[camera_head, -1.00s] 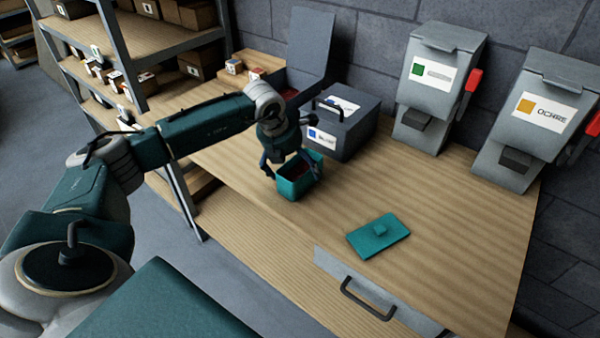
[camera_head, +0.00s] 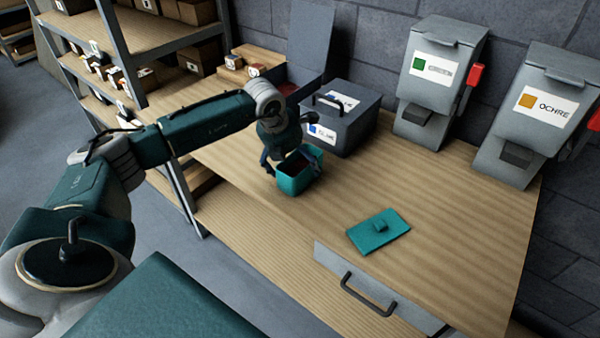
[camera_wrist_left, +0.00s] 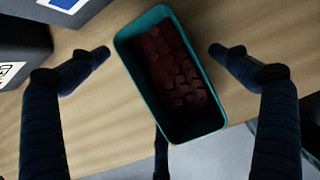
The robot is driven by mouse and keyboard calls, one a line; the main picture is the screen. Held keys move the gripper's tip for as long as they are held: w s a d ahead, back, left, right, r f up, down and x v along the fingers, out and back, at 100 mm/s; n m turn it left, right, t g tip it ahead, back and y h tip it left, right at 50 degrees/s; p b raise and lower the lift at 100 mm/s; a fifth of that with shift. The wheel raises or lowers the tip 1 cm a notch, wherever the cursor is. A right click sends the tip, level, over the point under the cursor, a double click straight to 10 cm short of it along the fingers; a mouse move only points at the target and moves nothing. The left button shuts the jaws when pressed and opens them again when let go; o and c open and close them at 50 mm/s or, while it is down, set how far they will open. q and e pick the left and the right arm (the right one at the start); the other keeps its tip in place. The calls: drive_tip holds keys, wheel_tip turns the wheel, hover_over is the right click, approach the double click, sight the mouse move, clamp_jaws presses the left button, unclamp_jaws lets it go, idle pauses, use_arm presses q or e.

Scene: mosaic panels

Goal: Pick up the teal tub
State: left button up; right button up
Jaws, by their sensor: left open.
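The teal tub (camera_head: 292,183) stands upright and without a lid on the wooden worktop, near its front edge. In the left wrist view the tub (camera_wrist_left: 208,130) holds many small dark red pieces. My left gripper (camera_head: 290,164) is at the tub. Its fingertips (camera_wrist_left: 158,54) are spread wide on either side of the tub, with a gap to each wall, so it is open and not holding it. A flat teal lid (camera_head: 379,232) with a small knob lies on the worktop to the right. My right gripper is not in view.
A grey box (camera_head: 345,126) with a handle and blue label stands just behind the tub. Two grey dispensers, one green-labelled (camera_head: 432,85) and one marked OCHRE (camera_head: 530,120), stand along the wall. A shelf rack (camera_head: 120,60) is at left. The worktop (camera_head: 450,235) around the lid is clear.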

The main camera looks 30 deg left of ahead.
use_arm(q)
drive_tip(key=c, duration=1.7)
drive_tip(key=shift+r, duration=0.15)
drive_tip(key=c, duration=0.3)
